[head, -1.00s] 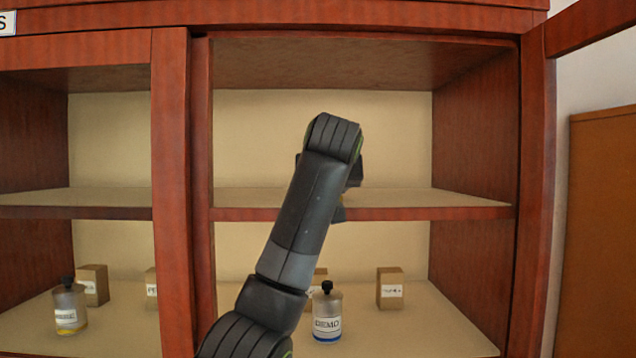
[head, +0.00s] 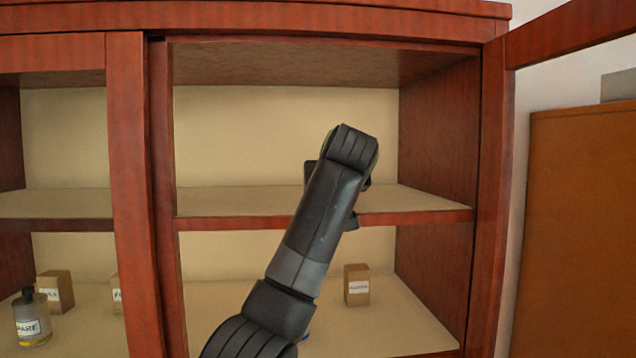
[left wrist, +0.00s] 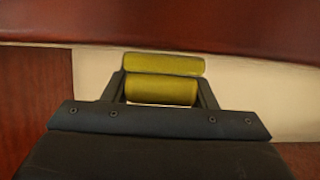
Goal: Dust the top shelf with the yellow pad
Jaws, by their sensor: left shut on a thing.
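The yellow pad (left wrist: 162,65) shows in the left wrist view, between the two fingers of my left gripper (left wrist: 163,88), which is shut on it. In the head view my arm crosses in front of the right bay of a red-brown cabinet and hides the pad. Only dark bits of the gripper show beside the arm's end, around the height of the top shelf (head: 240,200). That shelf is a pale board with a red-brown front edge, and its visible parts are bare. Whether the pad touches it I cannot tell. My right gripper is not in view.
A small labelled box (head: 356,285) stands on the lower level, right of my arm. A labelled bottle (head: 32,318) and a box (head: 56,290) stand in the left bay. A divider post (head: 137,200) separates the bays. An open door (head: 570,28) juts out at upper right.

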